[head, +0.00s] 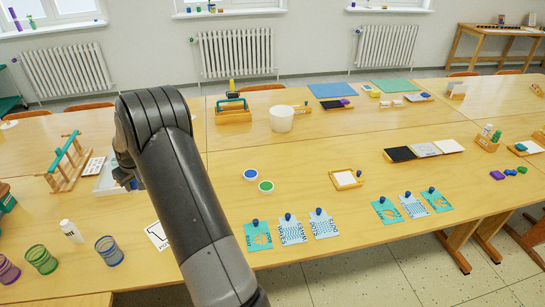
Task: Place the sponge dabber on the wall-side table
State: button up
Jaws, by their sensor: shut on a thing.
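My arm reaches up from the bottom over the near left table, and its bend hides most of my gripper (126,176). Only a dark part of the gripper shows, above the white tray's right side. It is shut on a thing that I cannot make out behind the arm. Several small blue-knobbed pieces that look like dabbers stand by the patterned cards, one of them at the left card (255,222). Which one is the sponge dabber, I cannot tell. A wooden table (496,30) stands against the wall at the back right, with a few items on it.
Joined wooden tables (225,205) fill the middle. A white tub (281,119), paint lids (266,186), a framed pad (346,179), a wooden rack (68,165) and coloured cups (109,251) stand on them. Chairs line the far side; radiators (236,53) line the wall. Floor shows at the bottom right.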

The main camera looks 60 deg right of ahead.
jog(key=s+d+m+g+h, duration=0.1)
jog(key=s+d+m, duration=0.2)
jog(key=s+d, duration=0.45)
jog(key=s+d+m+h, duration=0.1)
jog(key=s+d+m, duration=0.3)
jog(key=d, duration=0.7)
jog(key=s+d+m+g+h, duration=0.1)
jog(key=s+d+m, duration=0.1)
jog(key=s+d, duration=0.7)
jog(key=s+d+m+g, duration=0.1)
jog(key=s+d+m, duration=0.2)
jog(key=s+d, duration=0.45)
jog(key=s+d+m+g+h, duration=0.1)
jog(key=s+d+m, duration=0.25)
jog(key=s, duration=0.75)
jog(key=s+d+m, duration=0.2)
jog(key=s+d, duration=0.4)
jog(key=s, duration=0.3)
jog(key=w+f, duration=0.2)
jog(key=w, duration=0.1)
jog(key=w+f, duration=0.2)
jog(key=w, duration=0.2)
jog(key=w+f, duration=0.2)
jog(key=w, duration=0.2)
jog(key=shift+w+f, duration=0.15)
jog(key=shift+f, duration=2.25)
jog(key=o, duration=0.9)
jog(key=shift+f, duration=0.15)
jog(key=shift+o, duration=0.2)
